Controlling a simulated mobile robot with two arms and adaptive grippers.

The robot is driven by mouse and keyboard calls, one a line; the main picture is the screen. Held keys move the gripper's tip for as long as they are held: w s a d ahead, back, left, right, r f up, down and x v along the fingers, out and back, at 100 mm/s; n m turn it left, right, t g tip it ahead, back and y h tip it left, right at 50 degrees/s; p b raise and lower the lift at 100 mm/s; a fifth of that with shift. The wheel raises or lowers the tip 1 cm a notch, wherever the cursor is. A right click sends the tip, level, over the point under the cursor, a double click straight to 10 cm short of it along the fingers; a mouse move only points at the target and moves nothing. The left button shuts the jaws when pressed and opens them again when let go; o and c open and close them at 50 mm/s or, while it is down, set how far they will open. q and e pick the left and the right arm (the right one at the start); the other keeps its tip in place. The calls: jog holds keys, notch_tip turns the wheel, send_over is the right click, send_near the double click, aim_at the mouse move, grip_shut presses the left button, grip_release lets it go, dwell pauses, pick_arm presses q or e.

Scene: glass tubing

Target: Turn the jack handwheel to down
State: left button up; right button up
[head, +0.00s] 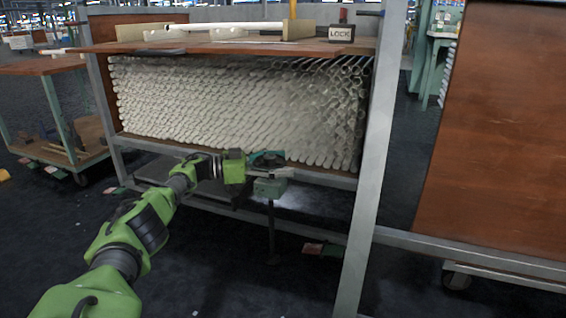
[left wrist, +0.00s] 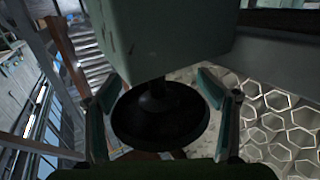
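The jack handwheel (left wrist: 160,115) is a dark round disc in the left wrist view, on a short dark stem under the jack's grey-green body (left wrist: 165,40). In the head view the jack's green housing (head: 270,188) sits at the lower rail of the tube rack. My left gripper (head: 266,160) is at the jack, just above the housing in the picture. In the left wrist view its two fingers (left wrist: 160,100) are wide apart, one on each side of the wheel. I cannot tell whether they touch the rim. My right gripper is not in view.
Many stacked pale glass tubes (head: 230,105) fill the rack behind the jack; their ends also show in the left wrist view (left wrist: 280,125). A grey post (head: 375,150) stands to the right. Dark floor in front is mostly clear.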

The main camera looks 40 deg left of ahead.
pick_arm(q)
jog(key=shift+w+d+r, duration=0.15)
jog(key=shift+d, duration=0.05)
jog(key=v, duration=1.2)
